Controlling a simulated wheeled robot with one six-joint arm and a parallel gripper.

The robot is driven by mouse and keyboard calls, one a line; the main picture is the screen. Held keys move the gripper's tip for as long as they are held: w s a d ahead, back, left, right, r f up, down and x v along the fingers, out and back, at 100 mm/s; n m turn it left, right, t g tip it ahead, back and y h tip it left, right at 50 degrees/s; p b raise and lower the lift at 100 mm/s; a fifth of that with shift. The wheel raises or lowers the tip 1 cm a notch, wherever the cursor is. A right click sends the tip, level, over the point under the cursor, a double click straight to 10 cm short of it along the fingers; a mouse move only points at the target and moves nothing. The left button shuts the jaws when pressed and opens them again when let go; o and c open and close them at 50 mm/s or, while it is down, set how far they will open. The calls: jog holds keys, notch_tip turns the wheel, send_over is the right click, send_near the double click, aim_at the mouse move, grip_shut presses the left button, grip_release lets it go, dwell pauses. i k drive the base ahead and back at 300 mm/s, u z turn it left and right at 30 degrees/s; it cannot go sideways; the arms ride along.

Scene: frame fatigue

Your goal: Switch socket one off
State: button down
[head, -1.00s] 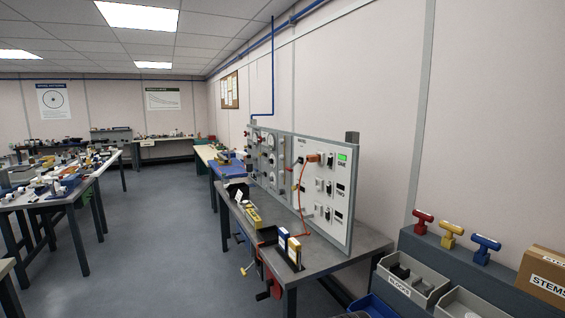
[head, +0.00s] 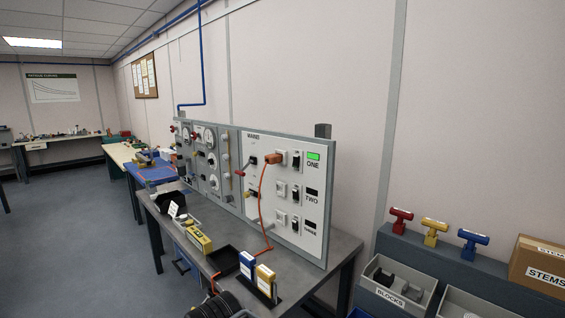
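The mains panel (head: 262,215) stands upright on the grey bench along the wall. Its top row, labelled ONE, has a green lit indicator (head: 314,156), a dark rocker switch (head: 296,160) just left of it, and a socket area farther left. An orange plug (head: 273,159) sits at that socket, and an orange cord (head: 262,205) hangs from it to the bench. The switch is too small to read its tilt. Row TWO has a switch (head: 295,192) and a dark indicator (head: 312,192). A third row below has a switch (head: 294,224) and a dark indicator.
A black ribbed object (head: 215,305) is at the bottom. Grey bins (head: 397,287) stand right; floor is clear left.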

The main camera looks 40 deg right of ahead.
aim_at(295, 158)
jog(key=z, duration=0.4)
jog(key=i, duration=0.9)
jog(key=z, duration=0.5)
